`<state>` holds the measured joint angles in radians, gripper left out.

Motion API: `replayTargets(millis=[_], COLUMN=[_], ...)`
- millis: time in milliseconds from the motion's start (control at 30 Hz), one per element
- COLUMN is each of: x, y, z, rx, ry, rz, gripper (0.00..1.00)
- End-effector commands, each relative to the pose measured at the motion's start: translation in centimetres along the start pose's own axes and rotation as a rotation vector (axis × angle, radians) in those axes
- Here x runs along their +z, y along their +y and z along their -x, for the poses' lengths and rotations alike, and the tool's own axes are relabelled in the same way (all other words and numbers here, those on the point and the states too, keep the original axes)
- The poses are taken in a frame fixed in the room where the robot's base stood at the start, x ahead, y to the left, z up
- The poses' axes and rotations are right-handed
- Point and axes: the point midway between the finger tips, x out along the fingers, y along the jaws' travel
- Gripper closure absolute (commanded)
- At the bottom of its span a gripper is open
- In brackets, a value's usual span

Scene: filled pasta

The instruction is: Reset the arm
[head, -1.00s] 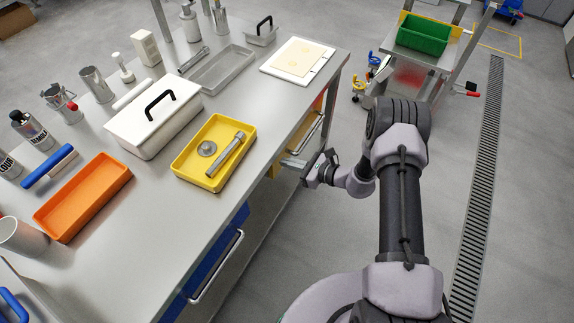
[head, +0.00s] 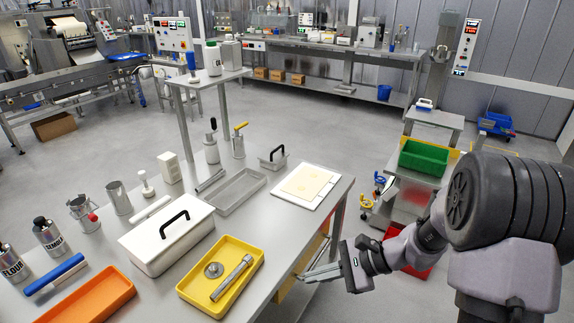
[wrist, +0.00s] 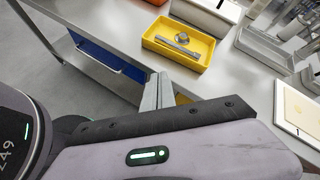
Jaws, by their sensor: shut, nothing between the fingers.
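My gripper (head: 322,272) is in the head view just off the right edge of the steel table (head: 330,206), beside the yellow tray's side of it. Its fingers point left and lie together, with nothing between them. In the wrist view the closed fingers of my gripper (wrist: 157,90) point toward the table edge. The yellow tray (head: 188,288) holds a steel rod-like tool (head: 232,278) and a round metal disc (head: 213,270). It also shows in the wrist view (wrist: 172,56), beyond the fingertips and apart from them.
A white lidded box (head: 155,258), an orange tray (head: 85,305), a grey tray (head: 236,192) and a white board with dough (head: 301,186) stand on the table. A green bin (head: 422,158) stands on a cart at the right. Open floor lies behind the table.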

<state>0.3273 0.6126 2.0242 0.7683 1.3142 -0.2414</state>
Motion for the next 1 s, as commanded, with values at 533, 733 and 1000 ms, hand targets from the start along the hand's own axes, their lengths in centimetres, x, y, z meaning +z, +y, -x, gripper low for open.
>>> replayTargets(millis=[533, 733, 1000], x=[17.3, 17.4, 17.4], y=[12.9, 13.2, 13.2], z=[14.1, 14.5, 14.5], rx=[0.29, 0.29, 0.29], ry=[0.778, 0.803, 0.803], rz=[1.089, 1.112, 1.112], gripper=[1.0, 1.0, 1.0])
